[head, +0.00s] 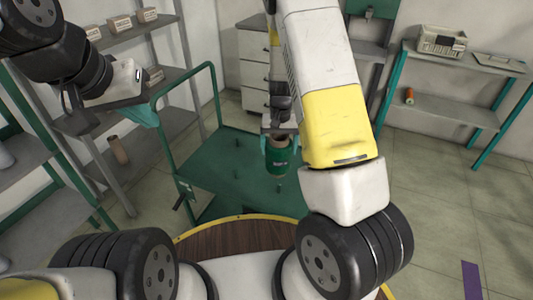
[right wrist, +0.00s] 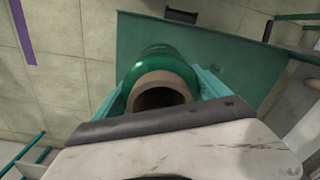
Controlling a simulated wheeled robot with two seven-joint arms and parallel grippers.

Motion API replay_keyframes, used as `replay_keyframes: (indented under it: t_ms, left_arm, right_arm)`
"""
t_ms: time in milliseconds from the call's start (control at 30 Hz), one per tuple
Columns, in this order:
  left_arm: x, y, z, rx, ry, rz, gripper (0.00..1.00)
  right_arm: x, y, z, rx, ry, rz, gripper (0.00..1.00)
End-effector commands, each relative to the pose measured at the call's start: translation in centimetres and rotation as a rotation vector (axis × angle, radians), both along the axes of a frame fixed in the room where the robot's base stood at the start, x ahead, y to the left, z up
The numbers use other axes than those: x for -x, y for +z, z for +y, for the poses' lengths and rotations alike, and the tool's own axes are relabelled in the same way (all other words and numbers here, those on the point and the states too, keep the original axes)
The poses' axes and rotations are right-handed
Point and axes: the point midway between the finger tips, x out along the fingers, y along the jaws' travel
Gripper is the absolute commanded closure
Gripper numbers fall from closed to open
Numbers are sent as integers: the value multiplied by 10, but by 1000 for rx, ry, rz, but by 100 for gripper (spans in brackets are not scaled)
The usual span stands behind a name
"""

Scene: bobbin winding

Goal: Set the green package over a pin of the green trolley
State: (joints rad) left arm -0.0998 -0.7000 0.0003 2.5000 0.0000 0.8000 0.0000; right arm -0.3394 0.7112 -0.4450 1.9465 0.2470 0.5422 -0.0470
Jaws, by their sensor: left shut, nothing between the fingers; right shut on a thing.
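The green package (head: 278,163) is a green spool with a paper core, upright in the head view. My right gripper (head: 281,140) is shut on its upper part and holds it over the deck of the green trolley (head: 222,200). In the right wrist view the package (right wrist: 150,62) sits between the teal fingers, its hollow core (right wrist: 162,90) facing the camera. Thin upright pins stand on the deck, one (head: 279,188) just below the package in the picture. I cannot tell whether the package is lined up with a pin. My left gripper (head: 147,115) is shut and empty.
The trolley's tall handle frame (head: 180,88) rises on its left. A shelf with small boxes (head: 120,24) and a brown tube (head: 118,150) is at the left. A right-hand shelf holds a small orange-and-green spool (head: 409,96). The floor at right is mostly clear.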

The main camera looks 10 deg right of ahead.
Motion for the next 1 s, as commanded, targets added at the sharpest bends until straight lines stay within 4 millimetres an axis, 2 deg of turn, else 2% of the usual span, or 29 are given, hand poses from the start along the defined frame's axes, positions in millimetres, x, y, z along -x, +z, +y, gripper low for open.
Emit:
replay_keyframes:
  t_ms: [100,233,367,767,1000]
  left_arm:
    - [0,0,0,0,0,0,100]
    - [0,0,0,0,0,0,100]
    - [0,0,0,0,0,0,100]
    - [0,0,0,0,0,0,100]
    - [0,0,0,0,0,0,100]
  right_arm:
    - [-5,15,-5,1,-23,0,71]
    - [-6,14,-6,2,-31,4,71]
    - [-5,2,-7,2,-31,6,71]
    - [-5,-54,-6,2,-31,5,71]
    - [-5,-51,-6,2,-30,1,71]
